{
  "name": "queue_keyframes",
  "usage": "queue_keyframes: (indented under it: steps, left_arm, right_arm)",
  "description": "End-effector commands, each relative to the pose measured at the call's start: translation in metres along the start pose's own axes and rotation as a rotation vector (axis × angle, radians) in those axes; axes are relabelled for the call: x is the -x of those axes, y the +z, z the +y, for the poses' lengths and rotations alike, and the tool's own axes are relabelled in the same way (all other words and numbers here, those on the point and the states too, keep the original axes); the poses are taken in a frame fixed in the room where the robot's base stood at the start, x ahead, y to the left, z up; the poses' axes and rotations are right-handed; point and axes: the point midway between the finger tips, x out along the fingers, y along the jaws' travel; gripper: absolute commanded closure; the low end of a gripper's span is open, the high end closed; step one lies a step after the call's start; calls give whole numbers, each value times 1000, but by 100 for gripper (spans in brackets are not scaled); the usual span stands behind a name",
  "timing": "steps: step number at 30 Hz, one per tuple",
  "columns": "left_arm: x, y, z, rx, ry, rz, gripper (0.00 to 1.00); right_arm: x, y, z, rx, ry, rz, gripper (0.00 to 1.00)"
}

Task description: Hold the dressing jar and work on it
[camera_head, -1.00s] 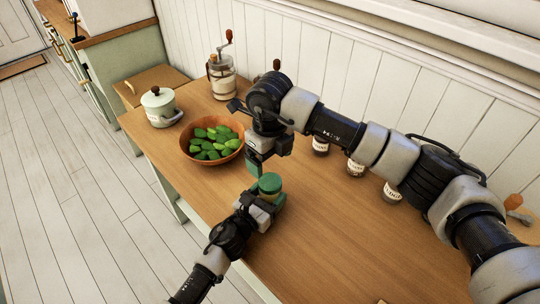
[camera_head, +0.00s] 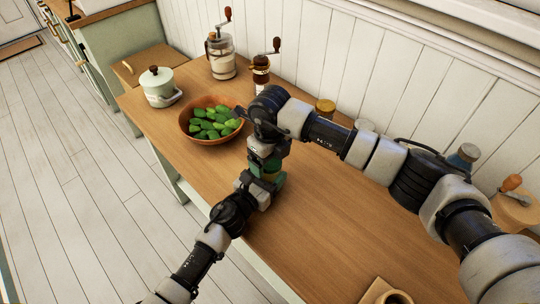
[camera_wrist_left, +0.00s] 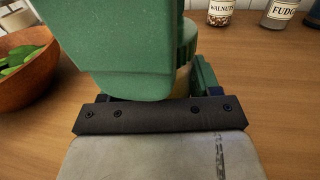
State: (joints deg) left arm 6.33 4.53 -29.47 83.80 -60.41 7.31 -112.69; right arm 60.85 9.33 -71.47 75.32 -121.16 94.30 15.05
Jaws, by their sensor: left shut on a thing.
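The dressing jar (camera_head: 269,176) stands near the front edge of the wooden table, mostly hidden between my two grippers. My left gripper (camera_head: 264,186) comes in low from the front and is shut on the jar's body. In the left wrist view, the jar's green lid (camera_wrist_left: 188,38) and a strip of its pale body show behind a large green finger. That finger seems to belong to my right gripper (camera_head: 265,161), which points down over the lid in the head view. Whether it is open or shut on the lid is hidden.
A wooden bowl (camera_head: 187,129) of green vegetables lies just left of the grippers. A pale lidded pot (camera_head: 158,91), a glass grinder (camera_head: 221,62) and a brown mill (camera_head: 261,75) stand behind. Labelled jars (camera_wrist_left: 221,12) line the wall. A wooden block (camera_head: 378,291) sits at front right.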

Motion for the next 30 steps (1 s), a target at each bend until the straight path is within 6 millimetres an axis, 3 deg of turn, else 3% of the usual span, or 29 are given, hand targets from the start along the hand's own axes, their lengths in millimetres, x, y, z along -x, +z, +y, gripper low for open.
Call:
queue_keyframes:
  steps: [1, 9, 16, 17, 21, 22, 30]
  left_arm:
    - [0, -1, 0, 1, 0, 1, 100]
    - [0, -1, 0, 1, 0, 1, 100]
    - [0, -1, 0, 1, 0, 1, 100]
    - [0, -1, 0, 1, 0, 1, 100]
    - [0, -1, 0, 1, 0, 1, 100]
    - [0, -1, 0, 1, 0, 1, 100]
    - [0, -1, 0, 1, 0, 1, 100]
  right_arm:
    - [0, 0, 0, 0, 0, 0, 24]
    - [0, 0, 0, 0, 0, -1, 63]
    - [1, 0, 0, -5, 0, -1, 63]
    - [1, 0, 0, -5, 0, -1, 30]
    - [1, 0, 0, -5, 0, -1, 9]
    - [1, 0, 0, -5, 0, -1, 5]
    - [1, 0, 0, -5, 0, -1, 5]
